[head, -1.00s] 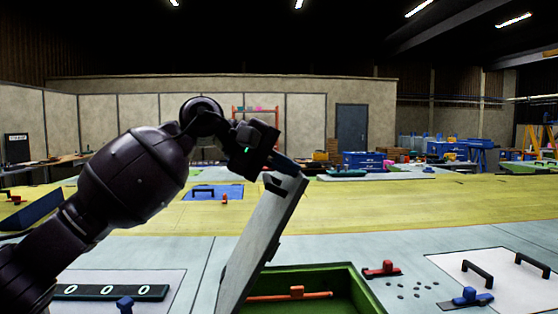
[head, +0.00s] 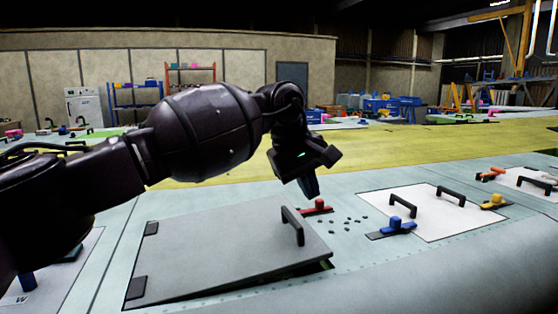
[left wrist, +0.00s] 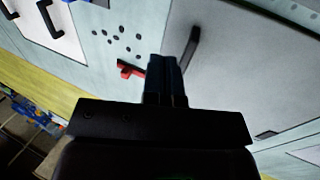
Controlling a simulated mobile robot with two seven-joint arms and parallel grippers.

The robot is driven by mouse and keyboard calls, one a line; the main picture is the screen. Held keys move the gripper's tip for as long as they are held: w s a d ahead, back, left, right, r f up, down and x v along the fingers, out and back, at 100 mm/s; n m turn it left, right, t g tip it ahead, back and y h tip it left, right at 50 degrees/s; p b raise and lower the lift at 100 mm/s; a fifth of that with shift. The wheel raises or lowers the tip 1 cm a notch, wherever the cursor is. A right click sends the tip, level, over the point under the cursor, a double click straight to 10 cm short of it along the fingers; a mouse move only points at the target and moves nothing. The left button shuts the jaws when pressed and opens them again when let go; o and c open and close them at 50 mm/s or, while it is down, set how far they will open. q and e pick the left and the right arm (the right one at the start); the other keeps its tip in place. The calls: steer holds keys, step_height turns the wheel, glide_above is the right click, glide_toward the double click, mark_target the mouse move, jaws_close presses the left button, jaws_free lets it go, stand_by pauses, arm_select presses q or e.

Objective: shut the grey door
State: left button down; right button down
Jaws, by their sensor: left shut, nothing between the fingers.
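The grey door (head: 220,250) lies almost flat over its opening in the head view, hinges on its left side. A thin dark gap with a bit of green shows under its near right corner, so it looks slightly raised. Its black handle (head: 292,226) stands near the right edge. My left gripper (head: 313,192) is shut and empty, above and just beyond the handle, apart from it as far as I can see. In the left wrist view the fingers (left wrist: 165,72) point toward the door (left wrist: 250,60) beside its handle (left wrist: 189,48). My right gripper is not in view.
A red latch (head: 318,207) sits just beyond the door's far right corner, with several small dark holes beside it. To the right is a white panel (head: 425,213) with two black handles and a blue latch (head: 396,226).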

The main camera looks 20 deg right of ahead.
mark_target(321, 240)
arm_select(q)
steer(key=shift+y, duration=0.8)
steer(key=x, duration=0.2)
steer(key=b+x, duration=0.1)
steer(key=x, duration=0.2)
steer(key=d+b+x, duration=0.1)
steer(key=x, duration=0.2)
steer(key=shift+w, duration=0.1)
steer(key=shift+f, duration=0.3)
steer(key=shift+d+f+b, duration=0.1)
steer(key=shift+f+b, duration=0.2)
steer(key=shift+d+f, duration=0.15)
steer(key=shift+f, duration=0.05)
steer(key=shift+r, duration=0.15)
